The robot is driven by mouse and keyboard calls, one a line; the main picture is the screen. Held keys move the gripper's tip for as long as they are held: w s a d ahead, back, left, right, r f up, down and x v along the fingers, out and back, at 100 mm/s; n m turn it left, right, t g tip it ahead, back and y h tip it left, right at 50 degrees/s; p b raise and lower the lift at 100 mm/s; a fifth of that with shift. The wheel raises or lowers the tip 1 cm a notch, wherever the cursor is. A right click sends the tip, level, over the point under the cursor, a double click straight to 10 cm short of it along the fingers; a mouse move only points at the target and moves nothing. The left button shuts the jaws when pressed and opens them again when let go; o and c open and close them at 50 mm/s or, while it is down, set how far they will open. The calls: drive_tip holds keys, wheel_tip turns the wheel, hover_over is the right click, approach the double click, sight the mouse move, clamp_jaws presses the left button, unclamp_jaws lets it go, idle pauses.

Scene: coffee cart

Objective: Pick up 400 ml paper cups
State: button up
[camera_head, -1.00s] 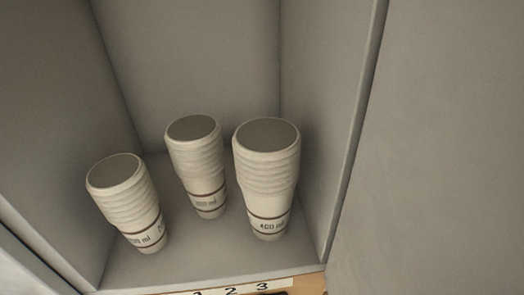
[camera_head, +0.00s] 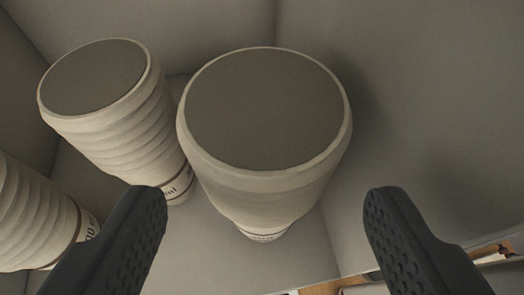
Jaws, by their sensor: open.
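The stack of 400 ml paper cups (camera_head: 262,195) stands in the cubby, the rightmost and largest of three stacks. It is pale with a brown-grey top and a band near the bottom; its label is too foreshortened to read now. My gripper (camera_head: 265,205) is open, with one dark finger at the lower left and one at the lower right of the picture. The 400 ml stack shows between and beyond the fingertips. I see no contact between the fingers and the stack.
A second cup stack (camera_head: 125,130) stands close on the left of the 400 ml stack. A third stack (camera_head: 35,220) is cut off at the left edge. The cubby's grey wall (camera_head: 430,130) is at the right, with some room between.

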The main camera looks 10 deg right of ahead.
sight(263, 203)
drive_tip(key=shift+p+x, duration=0.3)
drive_tip(key=shift+x, duration=2.45)
drive_tip(key=shift+s+f, duration=0.1)
drive_tip(key=c, duration=1)
